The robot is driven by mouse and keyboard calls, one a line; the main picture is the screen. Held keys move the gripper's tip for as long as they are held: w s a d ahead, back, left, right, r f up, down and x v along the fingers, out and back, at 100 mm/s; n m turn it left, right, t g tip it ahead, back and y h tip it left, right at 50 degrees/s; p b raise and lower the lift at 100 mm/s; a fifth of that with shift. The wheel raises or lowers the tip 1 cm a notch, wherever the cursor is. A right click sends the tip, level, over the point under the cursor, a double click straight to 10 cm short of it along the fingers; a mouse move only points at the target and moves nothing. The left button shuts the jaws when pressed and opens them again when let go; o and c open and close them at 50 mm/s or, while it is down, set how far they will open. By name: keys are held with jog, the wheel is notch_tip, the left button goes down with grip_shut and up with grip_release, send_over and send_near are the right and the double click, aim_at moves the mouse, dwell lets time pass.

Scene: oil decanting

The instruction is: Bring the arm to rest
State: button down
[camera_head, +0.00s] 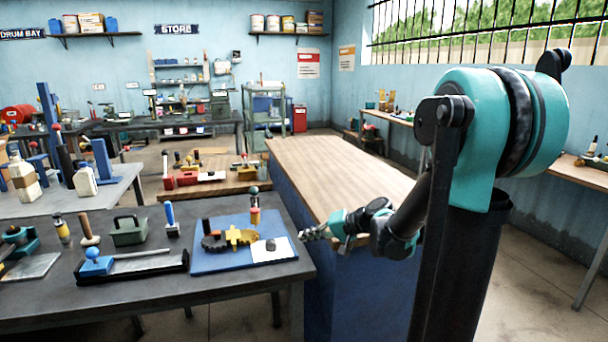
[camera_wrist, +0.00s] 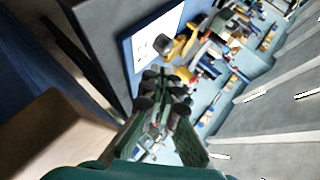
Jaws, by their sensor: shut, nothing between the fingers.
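My gripper (camera_head: 303,235) is at the end of my teal and black arm, in the middle of the head view. It is shut and holds nothing. It points left, beside the near end of the long wooden-topped bench (camera_head: 325,170) and close to the right edge of the dark table (camera_head: 300,267). In the wrist view my gripper (camera_wrist: 162,95) shows with its fingers together in front of the dark table.
A blue board (camera_head: 215,258) on the dark table bears a yellow part (camera_head: 241,236) and a white sheet (camera_head: 272,250). A black tray (camera_head: 140,266), a green box (camera_head: 128,231) and upright tools stand left. The wooden bench top is bare.

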jog(key=s+d+f+h, duration=0.5)
jog(key=s+d+f, duration=0.1)
jog(key=s+d, duration=0.3)
jog(key=s+d+f+n+g+h, duration=0.1)
jog(key=s+d+f+h, duration=0.5)
jog(key=s+d, duration=0.3)
jog(key=shift+s+f, duration=0.55)
jog(key=shift+s, duration=0.7)
